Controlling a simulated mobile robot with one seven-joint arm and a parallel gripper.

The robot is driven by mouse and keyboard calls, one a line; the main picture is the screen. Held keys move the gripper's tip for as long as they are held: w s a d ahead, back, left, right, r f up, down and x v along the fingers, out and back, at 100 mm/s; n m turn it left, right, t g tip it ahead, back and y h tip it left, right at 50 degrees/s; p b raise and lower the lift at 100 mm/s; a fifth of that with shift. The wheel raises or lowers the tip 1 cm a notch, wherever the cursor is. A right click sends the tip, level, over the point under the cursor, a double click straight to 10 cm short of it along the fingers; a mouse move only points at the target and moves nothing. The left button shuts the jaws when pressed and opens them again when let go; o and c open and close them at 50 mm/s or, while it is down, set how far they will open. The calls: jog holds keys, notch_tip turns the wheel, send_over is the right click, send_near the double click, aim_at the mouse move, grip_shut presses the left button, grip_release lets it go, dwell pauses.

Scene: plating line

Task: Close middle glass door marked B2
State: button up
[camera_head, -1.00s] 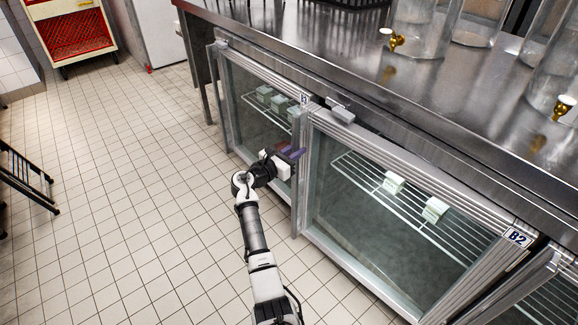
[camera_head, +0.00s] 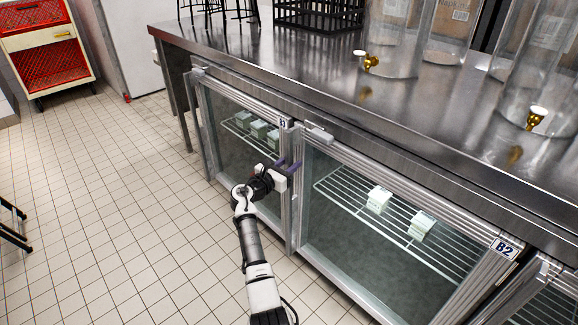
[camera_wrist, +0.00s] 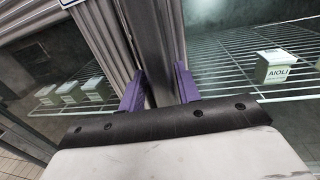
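The middle glass door marked B2 (camera_head: 395,187) fronts the undercounter fridge. Its B2 label (camera_head: 505,248) sits at its upper right corner and a small grey handle (camera_head: 320,134) at its upper left. I cannot tell for sure how far it stands ajar. My gripper (camera_head: 287,167) is at the door's left upright, near the B1 door. In the wrist view its purple fingers (camera_wrist: 159,86) are apart, on either side of a dark vertical upright (camera_wrist: 157,50). Contact with the upright cannot be told.
The B1 glass door (camera_head: 238,140) is to the left. Small boxes stand on wire shelves behind the glass, one reading AIOLI (camera_wrist: 277,66). The steel counter (camera_head: 270,65) overhangs above, with glass dispensers (camera_head: 393,45). The tiled floor (camera_head: 120,200) at left is mostly clear.

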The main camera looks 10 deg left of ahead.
jog(key=shift+o, duration=0.2)
jog(key=shift+d+f+h, duration=0.1)
jog(key=shift+d+h, duration=0.2)
jog(key=shift+d, duration=0.2)
jog(key=shift+s, duration=0.1)
jog(key=v, duration=1.4)
jog(key=shift+a+r+p, duration=0.25)
jog(key=shift+p, duration=0.2)
